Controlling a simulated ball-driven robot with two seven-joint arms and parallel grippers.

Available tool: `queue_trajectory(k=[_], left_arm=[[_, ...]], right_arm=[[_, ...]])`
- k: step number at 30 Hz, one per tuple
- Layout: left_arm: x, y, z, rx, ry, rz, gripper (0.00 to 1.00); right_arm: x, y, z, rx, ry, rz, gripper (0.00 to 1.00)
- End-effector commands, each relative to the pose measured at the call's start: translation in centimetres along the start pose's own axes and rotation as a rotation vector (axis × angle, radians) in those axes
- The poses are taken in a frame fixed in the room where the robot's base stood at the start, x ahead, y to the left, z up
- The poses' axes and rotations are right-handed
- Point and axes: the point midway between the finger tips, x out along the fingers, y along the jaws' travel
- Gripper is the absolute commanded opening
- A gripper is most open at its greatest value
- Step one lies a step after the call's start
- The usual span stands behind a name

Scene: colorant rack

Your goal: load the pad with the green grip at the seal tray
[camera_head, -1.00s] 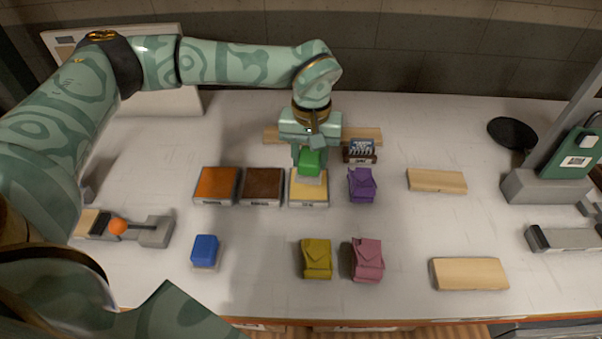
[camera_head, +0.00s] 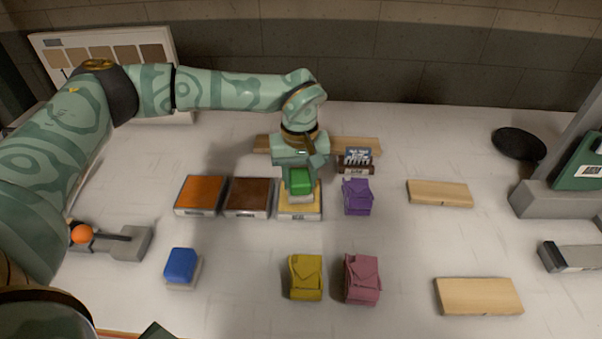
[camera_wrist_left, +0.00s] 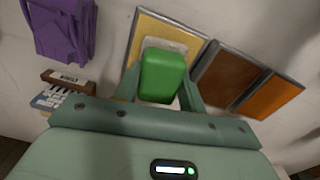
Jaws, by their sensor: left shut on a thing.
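My left gripper (camera_head: 299,184) is shut on the green grip (camera_head: 299,179) of a pad with a pale base. It holds the pad upright over the yellow tray (camera_head: 299,214), rightmost of three trays in a row. In the left wrist view the green grip (camera_wrist_left: 163,76) sits between the fingers, with the pale base against the yellow tray surface (camera_wrist_left: 150,27). I cannot tell whether the pad touches the tray. The tray labels are too small to read. My right gripper is not in view.
The brown tray (camera_head: 248,197) and orange tray (camera_head: 200,195) stand left of the yellow one. A purple bag-like object (camera_head: 357,197) and a small card holder (camera_head: 356,168) are close on the right. A blue-gripped pad (camera_head: 181,264) stands front left. The table between is clear.

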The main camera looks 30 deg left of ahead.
Motion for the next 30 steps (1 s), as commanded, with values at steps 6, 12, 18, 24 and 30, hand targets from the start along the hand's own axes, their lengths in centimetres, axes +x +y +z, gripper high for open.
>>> queue_trajectory(k=[6, 12, 18, 24, 30], left_arm=[[-0.17, 0.0, 0.0, 0.0, 0.001, 0.001, 0.22], [-0.14, -0.01, 0.0, 0.0, 0.001, 0.001, 0.22], [-0.1, -0.01, 0.0, 0.0, 0.001, 0.0, 0.22], [0.09, -0.01, 0.01, 0.001, 0.001, 0.0, 0.22], [0.35, -0.01, 0.01, 0.001, 0.0, 0.0, 0.22]], right_arm=[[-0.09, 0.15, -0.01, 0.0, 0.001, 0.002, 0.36], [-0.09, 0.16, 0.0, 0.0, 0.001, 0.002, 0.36], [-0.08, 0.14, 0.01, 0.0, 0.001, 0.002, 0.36], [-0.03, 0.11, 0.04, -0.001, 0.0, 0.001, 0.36], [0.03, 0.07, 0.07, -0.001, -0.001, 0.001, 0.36]])
